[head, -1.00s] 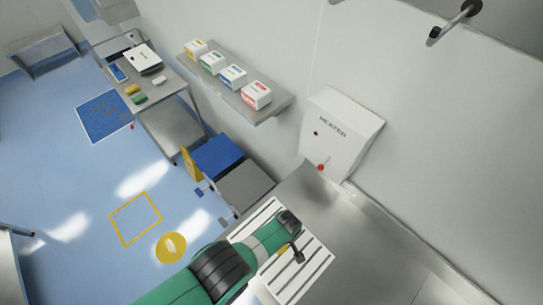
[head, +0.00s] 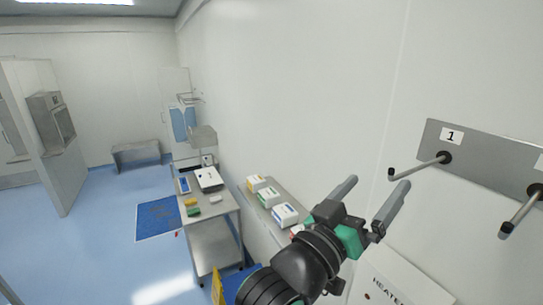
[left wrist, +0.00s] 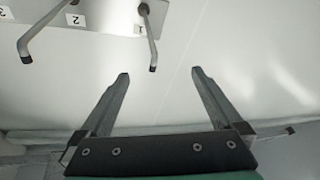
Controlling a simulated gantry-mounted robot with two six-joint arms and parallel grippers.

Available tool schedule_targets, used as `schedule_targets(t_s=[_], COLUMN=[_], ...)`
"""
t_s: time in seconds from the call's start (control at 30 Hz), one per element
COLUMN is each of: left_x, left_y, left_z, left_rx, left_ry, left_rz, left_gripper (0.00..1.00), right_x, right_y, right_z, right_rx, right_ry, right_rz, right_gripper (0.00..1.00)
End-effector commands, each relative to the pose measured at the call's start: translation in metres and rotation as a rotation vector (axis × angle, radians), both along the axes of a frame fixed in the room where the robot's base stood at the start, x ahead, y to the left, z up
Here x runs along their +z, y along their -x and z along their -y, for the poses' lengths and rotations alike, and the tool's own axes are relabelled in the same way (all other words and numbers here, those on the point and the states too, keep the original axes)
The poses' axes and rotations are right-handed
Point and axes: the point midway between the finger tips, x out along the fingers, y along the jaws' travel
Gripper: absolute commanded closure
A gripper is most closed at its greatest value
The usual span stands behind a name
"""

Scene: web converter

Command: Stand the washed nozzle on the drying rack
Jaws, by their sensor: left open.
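My left gripper (head: 376,186) is raised in front of the wall, with its two fingers spread and nothing between them. In the left wrist view the open gripper (left wrist: 160,73) shows the same empty gap, with bare wall behind. I see no nozzle in the current views. The white slatted rack on the counter is out of view now. My right gripper is not in view.
A grey wall plate (head: 482,165) marked 1 carries bent pegs (head: 420,165); it also shows in the left wrist view (left wrist: 105,12). A white heater box (head: 400,280) is below. A shelf with several boxes (head: 268,196) and a steel cart (head: 212,240) stand left.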

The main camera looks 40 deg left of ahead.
Motion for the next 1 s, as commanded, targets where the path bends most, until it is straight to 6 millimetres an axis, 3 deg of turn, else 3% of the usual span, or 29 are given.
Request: schedule_targets(t_s=[0.03, 0.1, 0.2, 0.3, 0.4, 1.0], left_x=[0.043, 0.087, 0.124, 0.140, 0.144, 0.144], left_y=[0.037, 0.087, 0.147, 0.181, 0.191, 0.190], left_z=[-0.013, -0.027, -0.039, -0.045, -0.046, -0.046], left_rx=[0.037, 0.095, 0.172, 0.219, 0.233, 0.232], left_ry=[-0.053, -0.127, -0.205, -0.245, -0.258, -0.257], left_rz=[0.143, 0.310, 0.483, 0.573, 0.599, 0.597], left_gripper=[0.00, 0.00, 0.00, 0.00, 0.00, 0.00], right_x=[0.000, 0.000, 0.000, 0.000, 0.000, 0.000], right_y=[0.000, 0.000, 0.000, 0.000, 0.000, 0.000], right_z=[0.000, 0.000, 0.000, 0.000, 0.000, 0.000], right_rx=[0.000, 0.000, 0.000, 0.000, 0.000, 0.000], right_ry=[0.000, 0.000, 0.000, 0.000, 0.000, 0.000], right_rz=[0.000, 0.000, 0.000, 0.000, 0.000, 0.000], right_gripper=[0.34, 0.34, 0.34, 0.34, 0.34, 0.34])
